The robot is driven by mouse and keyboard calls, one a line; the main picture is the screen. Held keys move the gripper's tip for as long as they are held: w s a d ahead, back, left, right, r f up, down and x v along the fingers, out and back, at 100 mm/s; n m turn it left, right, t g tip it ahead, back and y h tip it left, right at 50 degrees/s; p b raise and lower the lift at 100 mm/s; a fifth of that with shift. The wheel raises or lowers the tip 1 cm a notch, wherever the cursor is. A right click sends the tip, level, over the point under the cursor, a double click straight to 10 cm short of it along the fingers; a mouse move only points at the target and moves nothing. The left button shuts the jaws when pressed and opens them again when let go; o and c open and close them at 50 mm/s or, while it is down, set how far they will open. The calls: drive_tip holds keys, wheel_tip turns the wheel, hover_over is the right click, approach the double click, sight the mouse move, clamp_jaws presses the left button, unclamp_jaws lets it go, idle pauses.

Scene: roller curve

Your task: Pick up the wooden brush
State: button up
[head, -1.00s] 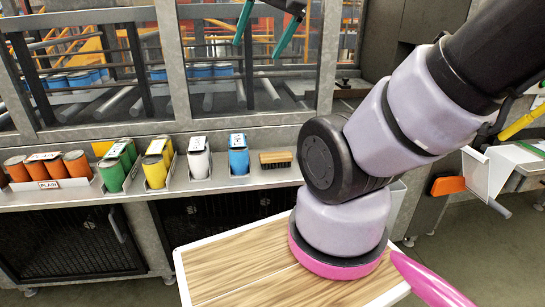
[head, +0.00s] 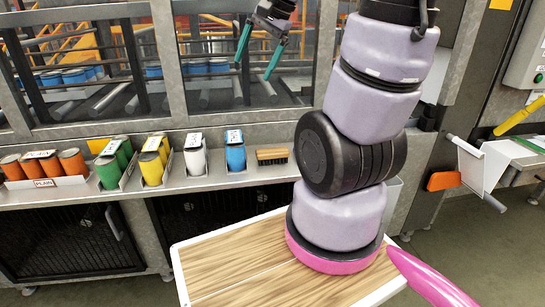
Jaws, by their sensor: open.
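The wooden brush (head: 272,156) lies on the grey shelf, with its brown wooden back up and dark bristles below. It is right of the blue can and left of my arm's dark joint. My gripper (head: 254,75) shows at the top, its two teal fingers pointing down and spread apart, with nothing between them. In the picture it is above the brush, in front of the window frame, and well clear of it.
On the shelf (head: 215,182) left of the brush stand a blue can (head: 235,156), a white can (head: 195,158), yellow cans (head: 152,167), green cans (head: 108,170) and orange cans (head: 72,162) in holders. A framed window (head: 160,75) rises behind. A wood-topped surface (head: 225,268) is in front.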

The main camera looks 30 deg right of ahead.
drive_tip(key=w+d+f+m+g, duration=0.2)
drive_tip(key=w+d+f+m, duration=0.35)
drive_tip(key=f, duration=0.35)
drive_tip(key=m+g, duration=0.1)
drive_tip(key=m, duration=0.4)
approach(273, 150)
drive_tip(key=shift+y, duration=0.5)
drive_tip(key=x, duration=0.4)
drive_tip(key=shift+s+f, duration=0.15)
drive_tip(key=shift+d+x, duration=0.15)
drive_tip(key=shift+x, duration=1.35)
drive_tip(key=shift+d+x, duration=0.15)
drive_tip(key=shift+x, duration=1.4)
drive_tip(key=shift+f, duration=0.35)
clamp_jaws()
wheel_tip(273, 150, up, 11)
drive_tip(key=shift+f, duration=0.25)
